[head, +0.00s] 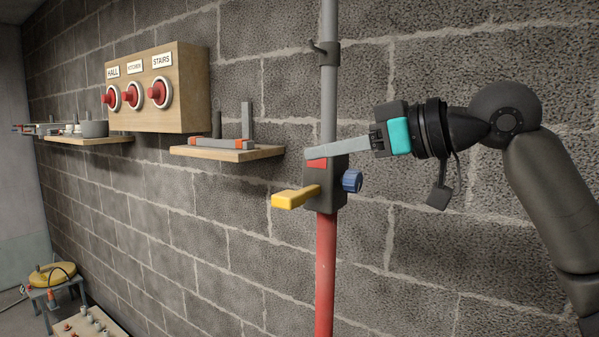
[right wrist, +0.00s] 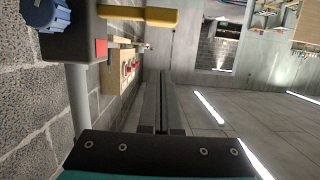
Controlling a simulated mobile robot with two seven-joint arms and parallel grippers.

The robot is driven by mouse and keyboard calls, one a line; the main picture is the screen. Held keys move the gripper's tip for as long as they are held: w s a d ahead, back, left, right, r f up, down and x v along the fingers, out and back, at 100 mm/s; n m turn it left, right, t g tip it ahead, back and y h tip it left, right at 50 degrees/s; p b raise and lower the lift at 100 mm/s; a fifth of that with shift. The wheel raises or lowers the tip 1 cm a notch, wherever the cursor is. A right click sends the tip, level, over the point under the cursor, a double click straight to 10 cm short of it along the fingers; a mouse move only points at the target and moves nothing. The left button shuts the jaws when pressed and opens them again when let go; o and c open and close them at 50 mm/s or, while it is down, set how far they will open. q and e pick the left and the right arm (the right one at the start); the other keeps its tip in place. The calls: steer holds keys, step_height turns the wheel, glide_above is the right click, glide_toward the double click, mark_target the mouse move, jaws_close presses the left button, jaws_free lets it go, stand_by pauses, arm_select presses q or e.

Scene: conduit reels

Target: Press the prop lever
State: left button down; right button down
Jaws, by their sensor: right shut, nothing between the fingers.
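An upright prop stands in front of the block wall, with a grey upper tube (head: 329,100) and a red lower tube (head: 326,270). Its dark clamp body (head: 327,190) carries a yellow lever (head: 296,197) sticking out to the left, a red patch (head: 317,163) and a blue knob (head: 352,181). My right gripper (head: 312,153) is shut and empty. Its fingers lie across the prop just above the red patch; I cannot tell whether they touch. In the right wrist view the yellow lever (right wrist: 145,16) shows beyond the fingers (right wrist: 163,75). My left gripper is out of view.
A wooden box (head: 192,90) with labelled red knobs hangs on the wall. Below it, a shelf (head: 228,154) holds a grey and orange tool. Another shelf (head: 90,140) with a bowl is farther left. A small stool (head: 50,283) with a yellow reel stands at lower left.

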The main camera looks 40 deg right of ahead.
mark_target(301, 194)
steer(key=w+a+f+p, duration=0.1)
steer(key=w+f, duration=0.3)
steer(key=f, duration=0.1)
steer(key=shift+a+p, duration=0.3)
steer(key=shift+a, duration=0.05)
